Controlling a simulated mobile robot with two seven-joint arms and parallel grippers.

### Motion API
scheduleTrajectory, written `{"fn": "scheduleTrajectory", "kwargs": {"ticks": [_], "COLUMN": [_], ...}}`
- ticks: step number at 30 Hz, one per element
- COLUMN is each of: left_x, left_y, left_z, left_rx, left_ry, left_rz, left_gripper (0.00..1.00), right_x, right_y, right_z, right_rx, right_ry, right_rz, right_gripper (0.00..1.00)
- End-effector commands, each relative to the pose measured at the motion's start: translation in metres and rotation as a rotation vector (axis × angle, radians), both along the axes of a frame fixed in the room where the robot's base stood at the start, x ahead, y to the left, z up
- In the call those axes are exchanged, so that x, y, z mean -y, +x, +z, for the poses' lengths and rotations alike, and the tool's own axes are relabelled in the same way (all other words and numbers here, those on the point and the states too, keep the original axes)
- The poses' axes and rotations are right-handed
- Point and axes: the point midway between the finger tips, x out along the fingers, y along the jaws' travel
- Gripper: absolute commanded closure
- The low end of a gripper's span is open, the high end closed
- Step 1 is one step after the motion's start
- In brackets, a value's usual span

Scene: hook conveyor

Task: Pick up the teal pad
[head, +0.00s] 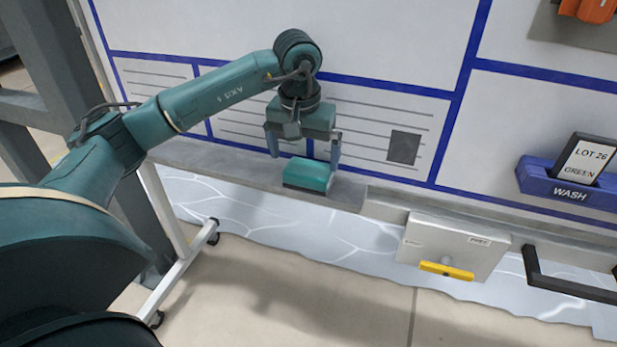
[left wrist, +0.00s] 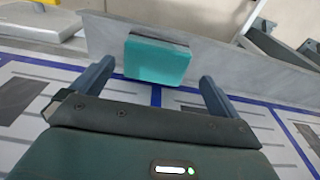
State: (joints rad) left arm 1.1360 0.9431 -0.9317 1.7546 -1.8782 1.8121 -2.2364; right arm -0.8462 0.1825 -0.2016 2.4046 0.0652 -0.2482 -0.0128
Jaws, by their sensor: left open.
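The teal pad (head: 308,174) is a small block with a dark base, on the grey ledge below the white board. In the left wrist view the pad (left wrist: 157,60) lies ahead, between the lines of the two fingers. My left gripper (head: 304,149) is open, with one finger to each side of the pad in the head view. In the left wrist view the open gripper (left wrist: 155,82) has nothing between its fingers, and the pad appears just beyond the tips. I cannot tell whether a finger touches it. My right gripper is not in view.
The white board (head: 380,35) with blue lines rises behind the ledge (head: 228,165). To the right are a grey box (head: 452,245) with a yellow handle (head: 446,270), a black handle (head: 570,286) and a blue WASH holder (head: 560,190) with a LOT 26 GREEN card (head: 584,160).

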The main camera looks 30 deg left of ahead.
Motion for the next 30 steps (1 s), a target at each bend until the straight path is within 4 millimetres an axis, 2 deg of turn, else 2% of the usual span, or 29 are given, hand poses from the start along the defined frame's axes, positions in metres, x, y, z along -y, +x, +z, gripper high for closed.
{"fn": "scheduleTrajectory", "kwargs": {"ticks": [7,15,22,30], "left_x": [0.001,0.001,0.001,0.001], "left_y": [0.005,0.015,0.016,0.016], "left_z": [-0.016,-0.053,-0.055,-0.055], "left_rx": [-0.002,-0.002,0.000,0.000], "left_ry": [-0.003,-0.003,-0.002,-0.002], "left_rz": [0.001,0.001,0.001,0.001], "left_gripper": [0.00,0.00,0.00,0.21], "right_x": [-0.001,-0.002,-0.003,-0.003], "right_y": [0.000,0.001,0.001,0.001], "right_z": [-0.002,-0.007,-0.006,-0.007], "right_rx": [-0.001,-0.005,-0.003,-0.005], "right_ry": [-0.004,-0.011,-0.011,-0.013], "right_rz": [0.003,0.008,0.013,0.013], "right_gripper": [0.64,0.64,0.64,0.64]}}
